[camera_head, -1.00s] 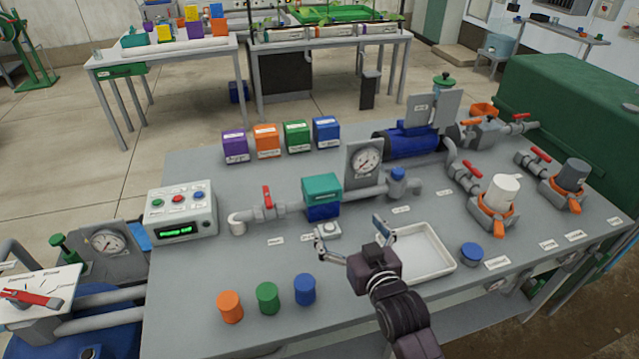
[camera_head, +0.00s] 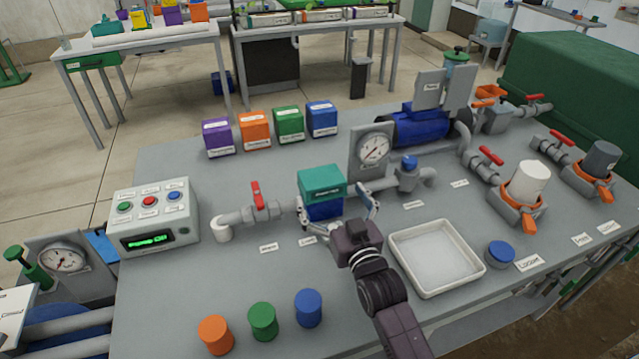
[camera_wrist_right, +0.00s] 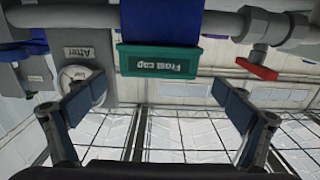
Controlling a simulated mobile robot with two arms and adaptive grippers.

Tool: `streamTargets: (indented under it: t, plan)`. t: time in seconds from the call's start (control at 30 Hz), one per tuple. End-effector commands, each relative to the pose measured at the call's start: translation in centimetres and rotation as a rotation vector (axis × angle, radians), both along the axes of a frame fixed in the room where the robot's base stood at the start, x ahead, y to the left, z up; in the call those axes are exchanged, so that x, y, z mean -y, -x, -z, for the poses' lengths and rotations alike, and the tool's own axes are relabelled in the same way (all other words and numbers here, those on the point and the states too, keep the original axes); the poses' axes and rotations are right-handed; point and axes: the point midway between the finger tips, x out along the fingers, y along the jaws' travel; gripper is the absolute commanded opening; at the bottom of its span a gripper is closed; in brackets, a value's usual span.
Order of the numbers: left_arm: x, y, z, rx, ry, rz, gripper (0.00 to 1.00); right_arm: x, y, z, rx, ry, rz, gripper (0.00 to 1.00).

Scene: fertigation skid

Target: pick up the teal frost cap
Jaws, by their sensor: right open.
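The teal frost cap (camera_head: 321,183) sits on top of a blue body (camera_head: 323,209) on the grey pipe line, in the middle of the table. My right gripper (camera_head: 340,220) is open and empty just in front of the cap and blue body. In the wrist view its two fingers (camera_wrist_right: 158,103) are spread wide, with the cap between and beyond them, apart from both. My left gripper is not in view.
A red-handled valve (camera_head: 258,200) stands left of the cap and a pressure gauge (camera_head: 373,150) to its right. A white tray (camera_head: 463,281) lies right of my wrist. Orange, green and blue caps (camera_head: 309,308) stand at the front. Several labelled boxes (camera_head: 255,131) stand behind.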

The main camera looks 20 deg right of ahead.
Motion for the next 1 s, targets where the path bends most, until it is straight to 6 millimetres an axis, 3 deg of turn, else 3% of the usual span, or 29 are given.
streamTargets:
  t: [0.53, 0.87, 1.0]
  plan:
    - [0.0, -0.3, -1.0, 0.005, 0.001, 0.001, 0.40, 0.0, -6.5, 0.0, 0.001, 0.000, 0.000, 0.96]
    - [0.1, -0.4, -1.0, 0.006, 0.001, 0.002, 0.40, 0.0, -7.1, 0.1, 0.000, 0.000, 0.000, 0.96]
    - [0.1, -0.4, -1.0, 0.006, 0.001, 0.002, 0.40, 0.0, -7.1, 0.1, 0.000, 0.000, 0.000, 0.80]
